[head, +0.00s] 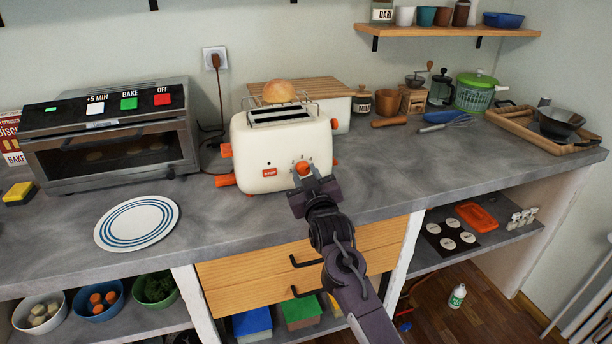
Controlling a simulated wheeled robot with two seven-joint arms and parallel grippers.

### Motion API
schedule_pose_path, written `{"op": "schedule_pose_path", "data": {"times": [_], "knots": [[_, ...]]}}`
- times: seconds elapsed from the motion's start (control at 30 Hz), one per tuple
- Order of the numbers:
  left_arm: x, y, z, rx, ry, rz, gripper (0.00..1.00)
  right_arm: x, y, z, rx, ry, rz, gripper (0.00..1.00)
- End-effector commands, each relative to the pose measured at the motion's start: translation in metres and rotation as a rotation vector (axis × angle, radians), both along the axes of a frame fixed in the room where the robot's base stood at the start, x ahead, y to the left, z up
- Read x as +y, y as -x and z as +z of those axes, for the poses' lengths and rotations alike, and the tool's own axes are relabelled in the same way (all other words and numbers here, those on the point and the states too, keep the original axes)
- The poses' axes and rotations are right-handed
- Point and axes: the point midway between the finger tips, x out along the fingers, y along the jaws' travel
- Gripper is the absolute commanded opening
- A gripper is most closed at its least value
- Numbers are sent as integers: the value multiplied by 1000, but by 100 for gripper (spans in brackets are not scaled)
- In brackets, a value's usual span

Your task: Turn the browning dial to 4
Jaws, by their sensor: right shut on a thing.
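A cream toaster (258,150) stands on the grey counter, with orange levers and feet and a bun (278,91) on the rack above its slots. The orange browning dial (303,167) is on its front face, toward the right, with small marks around it. My right gripper (308,180) reaches up from below and is shut on the dial. The fingers cover the dial's lower part, and the numbers are too small to read. My left gripper is not in view.
A toaster oven (108,142) stands left of the toaster, with a striped plate (137,222) in front of it. The counter right of my gripper is clear.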

Motion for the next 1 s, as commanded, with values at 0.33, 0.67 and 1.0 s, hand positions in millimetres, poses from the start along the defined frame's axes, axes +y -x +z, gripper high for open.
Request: {"op": "schedule_pose_path", "data": {"times": [0.33, 0.67, 1.0], "knots": [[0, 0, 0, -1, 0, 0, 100, 0, 0, -1, 2, 2, 0, 52], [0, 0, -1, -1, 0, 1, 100, -3, 9, -2, 0, 2, 0, 52], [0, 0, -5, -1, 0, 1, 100, -15, 58, -5, 2, 2, 0, 52]]}}
